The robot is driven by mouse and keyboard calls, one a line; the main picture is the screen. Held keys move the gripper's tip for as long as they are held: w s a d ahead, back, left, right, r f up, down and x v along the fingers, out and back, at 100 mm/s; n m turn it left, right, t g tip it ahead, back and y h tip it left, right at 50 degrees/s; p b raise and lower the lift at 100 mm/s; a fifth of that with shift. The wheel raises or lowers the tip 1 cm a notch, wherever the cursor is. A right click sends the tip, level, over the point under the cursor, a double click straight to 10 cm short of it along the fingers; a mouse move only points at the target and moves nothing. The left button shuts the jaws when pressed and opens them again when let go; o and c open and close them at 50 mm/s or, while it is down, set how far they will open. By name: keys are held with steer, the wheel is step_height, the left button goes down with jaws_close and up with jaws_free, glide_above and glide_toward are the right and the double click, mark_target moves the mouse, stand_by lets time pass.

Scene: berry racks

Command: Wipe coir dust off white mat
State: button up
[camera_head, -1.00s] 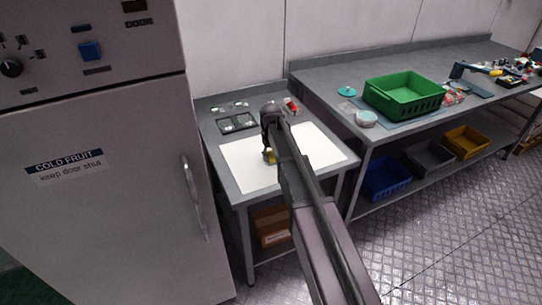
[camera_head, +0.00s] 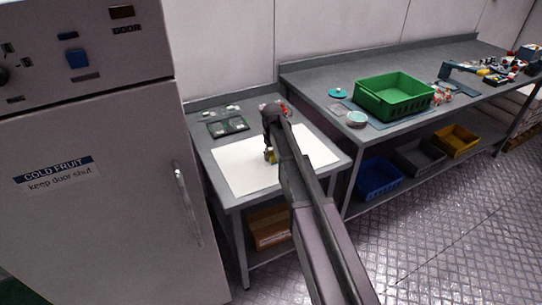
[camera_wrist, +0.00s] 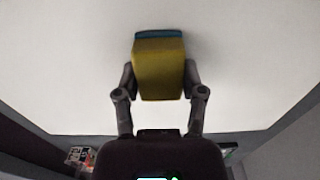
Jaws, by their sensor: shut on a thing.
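The white mat (camera_head: 236,169) lies flat on the small grey table, and it fills most of the wrist view (camera_wrist: 60,75). My gripper (camera_head: 269,155) is over the middle of the mat. In the wrist view my gripper (camera_wrist: 158,80) is shut on a yellow sponge (camera_wrist: 158,70) with a blue edge layer. The sponge is at or very near the mat; I cannot tell whether it touches. No coir dust can be made out on the parts of the mat that show. My arm hides part of the mat in the head view.
A dark tray (camera_head: 228,126) and small items stand behind the mat. A cold fruit cabinet (camera_head: 90,190) is close on the left. A longer bench with a green crate (camera_head: 395,97) is on the right, with bins below. A cardboard box (camera_head: 268,228) sits under the small table.

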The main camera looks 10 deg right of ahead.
steer(key=shift+d, duration=0.1)
steer(key=shift+w+d+f, duration=0.1)
steer(key=shift+w+d, duration=0.2)
steer(key=shift+d, duration=0.6)
steer(key=shift+w+d, duration=0.3)
steer(key=shift+d, duration=0.6)
steer(key=shift+r+p, duration=2.9)
steer(key=shift+r, duration=0.1)
step_height(320, 180, up, 3)
steer(key=p, duration=0.3)
